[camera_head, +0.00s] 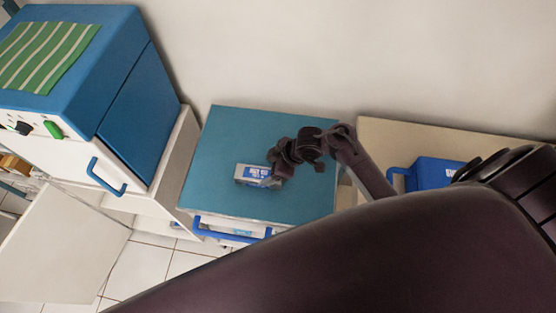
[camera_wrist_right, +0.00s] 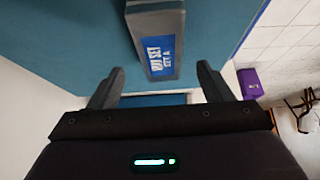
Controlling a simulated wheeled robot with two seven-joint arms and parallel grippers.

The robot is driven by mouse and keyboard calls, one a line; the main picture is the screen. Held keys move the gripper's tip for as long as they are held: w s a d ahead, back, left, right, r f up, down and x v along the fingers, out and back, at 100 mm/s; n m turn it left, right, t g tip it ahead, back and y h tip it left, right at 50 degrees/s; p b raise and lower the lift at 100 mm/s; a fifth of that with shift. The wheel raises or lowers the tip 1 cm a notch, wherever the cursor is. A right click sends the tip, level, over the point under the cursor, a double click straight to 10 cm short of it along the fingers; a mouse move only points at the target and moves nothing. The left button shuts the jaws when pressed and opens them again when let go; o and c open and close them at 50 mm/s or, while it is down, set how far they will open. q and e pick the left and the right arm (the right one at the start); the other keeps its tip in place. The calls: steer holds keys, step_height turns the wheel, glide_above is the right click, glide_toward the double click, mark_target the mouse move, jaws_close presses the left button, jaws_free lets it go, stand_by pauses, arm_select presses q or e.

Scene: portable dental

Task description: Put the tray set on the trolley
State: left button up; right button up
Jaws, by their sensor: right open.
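The tray set (camera_head: 250,178) is a small grey box with a blue and white label. It sits on the blue top of the trolley (camera_head: 235,130), near the middle. In the right wrist view the tray set (camera_wrist_right: 159,55) lies just beyond my fingertips, roughly between their lines. My right gripper (camera_head: 281,165) is beside the right end of the box in the head view. The left gripper is not in view.
A blue steriliser-like cabinet (camera_head: 140,100) with a green striped cloth (camera_head: 45,55) stands on the left, above an open white door (camera_head: 60,250). A beige surface with a blue box (camera_head: 435,174) is on the right. A purple box (camera_wrist_right: 250,83) shows on the tiled floor.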

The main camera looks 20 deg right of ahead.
steer(key=v, duration=0.5)
steer(key=shift+s+d+r, duration=0.15)
steer(key=shift+r, duration=0.1)
stand_by(0.3)
